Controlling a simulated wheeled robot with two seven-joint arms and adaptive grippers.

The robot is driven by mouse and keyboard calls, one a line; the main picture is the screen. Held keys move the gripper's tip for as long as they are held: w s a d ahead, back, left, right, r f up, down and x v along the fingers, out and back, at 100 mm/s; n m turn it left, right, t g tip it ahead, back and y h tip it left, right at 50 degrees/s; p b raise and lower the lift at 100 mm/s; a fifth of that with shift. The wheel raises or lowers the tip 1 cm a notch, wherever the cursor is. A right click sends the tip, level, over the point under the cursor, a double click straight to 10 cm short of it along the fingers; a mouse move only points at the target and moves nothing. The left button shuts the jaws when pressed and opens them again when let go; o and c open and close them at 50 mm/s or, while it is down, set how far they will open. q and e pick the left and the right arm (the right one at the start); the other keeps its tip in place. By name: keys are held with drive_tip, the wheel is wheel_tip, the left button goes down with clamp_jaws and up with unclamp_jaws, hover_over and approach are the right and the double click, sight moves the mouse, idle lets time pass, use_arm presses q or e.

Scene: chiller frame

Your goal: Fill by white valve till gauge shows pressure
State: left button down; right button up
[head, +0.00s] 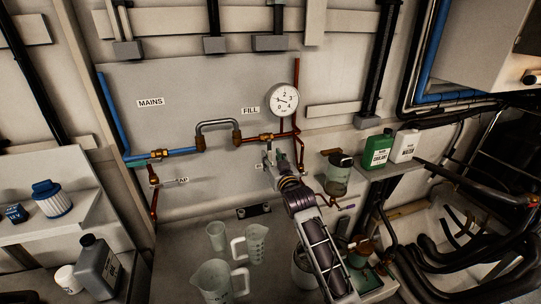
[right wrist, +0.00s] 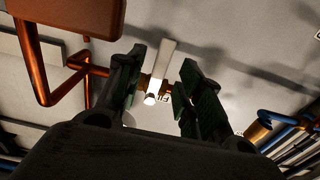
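The round white gauge (head: 283,100) is on the wall panel beside the FILL label (head: 250,110); its needle is too small to read exactly. My right gripper (head: 272,157) reaches up to the panel below the gauge, by the copper pipes. In the right wrist view its fingers (right wrist: 160,88) are apart. A white lever (right wrist: 163,62) with a bright round end shows in the gap between them, and no finger visibly touches it. In the head view the gripper hides most of this spot. My left gripper is out of view.
A braided hose loop (head: 215,124) joins the blue mains pipe (head: 182,151) to the copper fill pipe. Clear jugs (head: 211,280) stand on the counter below. A green bottle (head: 378,149) and a white bottle (head: 405,146) stand on the right shelf.

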sight(269, 151)
drive_tip(key=shift+x, duration=1.2)
clamp_jaws()
